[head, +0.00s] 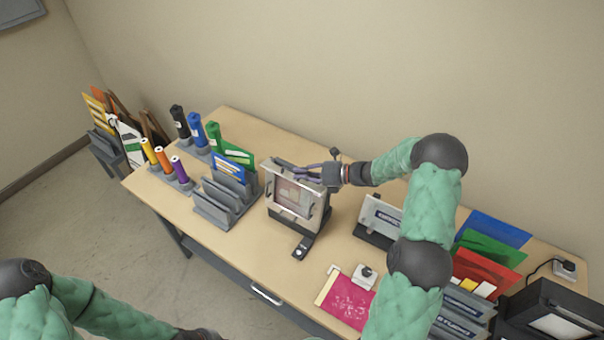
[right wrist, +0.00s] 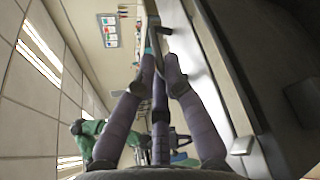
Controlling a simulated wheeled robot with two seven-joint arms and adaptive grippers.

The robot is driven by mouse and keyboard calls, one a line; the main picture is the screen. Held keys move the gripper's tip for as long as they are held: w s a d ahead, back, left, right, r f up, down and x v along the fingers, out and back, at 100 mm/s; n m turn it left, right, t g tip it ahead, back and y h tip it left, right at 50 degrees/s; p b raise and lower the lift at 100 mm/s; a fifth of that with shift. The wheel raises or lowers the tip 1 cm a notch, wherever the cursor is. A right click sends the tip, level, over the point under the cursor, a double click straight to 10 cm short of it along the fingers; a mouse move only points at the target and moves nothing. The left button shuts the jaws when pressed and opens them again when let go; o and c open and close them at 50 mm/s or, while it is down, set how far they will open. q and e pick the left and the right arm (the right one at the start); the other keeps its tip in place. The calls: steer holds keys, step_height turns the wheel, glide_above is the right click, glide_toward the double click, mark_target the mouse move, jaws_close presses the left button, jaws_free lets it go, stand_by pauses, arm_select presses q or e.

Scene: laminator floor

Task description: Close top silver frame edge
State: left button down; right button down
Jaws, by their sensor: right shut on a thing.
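The silver frame (head: 272,207) stands tilted back on a dark stand (head: 306,243) in the middle of the table, with a pinkish picture (head: 293,196) inside it. My right gripper (head: 300,172) reaches in from the right at the frame's top edge, its purple fingers shut on that edge. The fingers cover part of the top edge, so how far it is closed is hard to tell. In the right wrist view my right gripper (right wrist: 160,62) has its fingers drawn close together beside a long pale strip of the frame (right wrist: 215,90). My left arm shows at the bottom left, its gripper out of view.
A grey rack (head: 222,203) with blue and green cards stands left of the frame.

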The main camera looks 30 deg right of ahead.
steer(key=shift+s+a+f+n+h+b, duration=0.25)
steer(key=shift+n+h+b, duration=0.25)
steer(key=shift+n+b, duration=0.3)
steer(key=n+h+b, duration=0.1)
steer(key=b, duration=0.2)
steer(key=a+f+n+t+h+b, duration=0.1)
steer(key=n+b, duration=0.1)
steer(key=b, duration=0.2)
steer(key=f+n+h+b, duration=0.1)
steer(key=n+b, duration=0.1)
steer(key=b, duration=0.2)
steer(key=shift+s+a+f, duration=0.15)
steer(key=shift+s+a, duration=0.15)
steer(key=shift+s, duration=0.1)
step_height(320, 180, down, 2)
steer(key=n+t+h+b, duration=0.1)
steer(key=n+h+b, duration=0.1)
steer(key=b, duration=1)
steer(key=n+t+h+b, duration=0.2)
steer(key=n+b, duration=0.2)
steer(key=b, duration=0.9)
steer(key=shift+d+f, duration=0.1)
steer(key=shift+f, duration=0.1)
steer(key=shift+r, duration=0.1)
steer(key=c, duration=1.4)
jaws_free()
steer(key=shift+f, duration=0.2)
